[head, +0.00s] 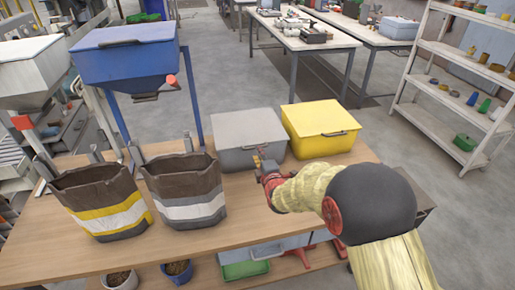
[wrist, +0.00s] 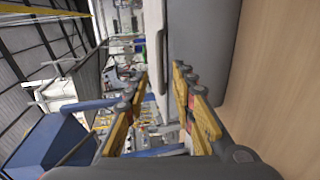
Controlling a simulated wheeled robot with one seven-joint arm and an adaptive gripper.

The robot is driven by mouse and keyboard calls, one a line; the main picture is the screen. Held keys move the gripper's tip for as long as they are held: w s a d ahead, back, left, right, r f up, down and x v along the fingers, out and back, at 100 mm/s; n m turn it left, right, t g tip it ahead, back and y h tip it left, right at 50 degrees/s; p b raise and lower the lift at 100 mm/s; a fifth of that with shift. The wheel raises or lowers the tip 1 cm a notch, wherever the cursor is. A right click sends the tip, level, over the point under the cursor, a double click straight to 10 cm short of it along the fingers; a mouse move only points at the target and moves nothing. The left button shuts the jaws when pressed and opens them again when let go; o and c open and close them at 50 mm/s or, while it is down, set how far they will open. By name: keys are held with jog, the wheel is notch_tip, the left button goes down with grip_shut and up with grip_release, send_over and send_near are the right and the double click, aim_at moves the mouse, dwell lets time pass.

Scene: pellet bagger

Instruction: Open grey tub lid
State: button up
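The grey tub (head: 235,158) stands on the wooden bench with its grey lid (head: 248,126) down. A thin handle (head: 253,147) runs along the lid's front edge. My gripper (head: 260,160) is just in front of the tub, near that handle. In the wrist view, the picture is turned sideways: the tub's front wall (wrist: 205,45) and the pale lid edge (wrist: 154,22) with its handle are ahead. My yellow-sided fingers (wrist: 160,82) are apart with nothing between them. Whether a fingertip touches the tub cannot be told.
A yellow tub (head: 318,118) stands close on the right. Two open bags, one yellow-striped (head: 108,216) and one grey-striped (head: 192,207), stand left on the bench (head: 250,208). A blue hopper (head: 125,60) rises behind them. Bare bench lies in front of the grey tub.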

jog(key=b+x, duration=0.1)
jog(key=x, duration=0.5)
jog(key=shift+w+a+f, duration=0.1)
jog(key=shift+w, duration=0.1)
jog(key=shift+c, duration=0.9)
jog(key=c, duration=0.4)
grip_shut()
